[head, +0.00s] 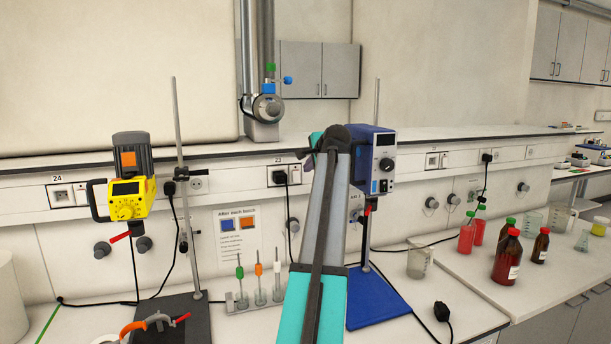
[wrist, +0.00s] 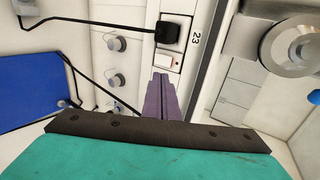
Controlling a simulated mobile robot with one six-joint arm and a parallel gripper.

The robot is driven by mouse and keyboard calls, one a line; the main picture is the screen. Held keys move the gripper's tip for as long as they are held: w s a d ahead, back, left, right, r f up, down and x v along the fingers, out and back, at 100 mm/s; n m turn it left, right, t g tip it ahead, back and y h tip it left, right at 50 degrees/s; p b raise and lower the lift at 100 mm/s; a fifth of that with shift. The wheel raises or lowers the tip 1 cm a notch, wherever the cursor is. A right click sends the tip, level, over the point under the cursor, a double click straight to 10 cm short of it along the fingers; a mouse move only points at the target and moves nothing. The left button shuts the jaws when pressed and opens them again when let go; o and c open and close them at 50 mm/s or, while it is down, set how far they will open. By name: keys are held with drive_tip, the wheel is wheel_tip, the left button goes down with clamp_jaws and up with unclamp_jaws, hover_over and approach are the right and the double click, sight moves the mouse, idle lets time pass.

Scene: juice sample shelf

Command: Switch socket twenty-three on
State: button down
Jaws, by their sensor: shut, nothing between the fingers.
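Socket 23 (head: 271,180) is on the wall trunking left of my arm in the head view, with a black plug (head: 280,177) in it. In the wrist view the label "23" (wrist: 196,39) lies beside the black plug (wrist: 168,32). The white rocker switch (wrist: 166,62) sits next to the plug; I cannot tell which way it is set. My gripper (wrist: 160,75) is shut and empty, its purple fingertips just short of the switch in the picture. I cannot tell whether they touch it. My arm hides part of the trunking in the head view.
A blue stirrer (head: 375,160) on a stand is close right of my arm. A yellow stirrer (head: 128,198) stands at the left, near socket 24 (head: 62,195). A rack (head: 237,303) with several coloured-topped pieces is below. Red bottles (head: 508,256) stand right.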

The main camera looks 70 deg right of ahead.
drive_tip(key=shift+v, duration=0.85)
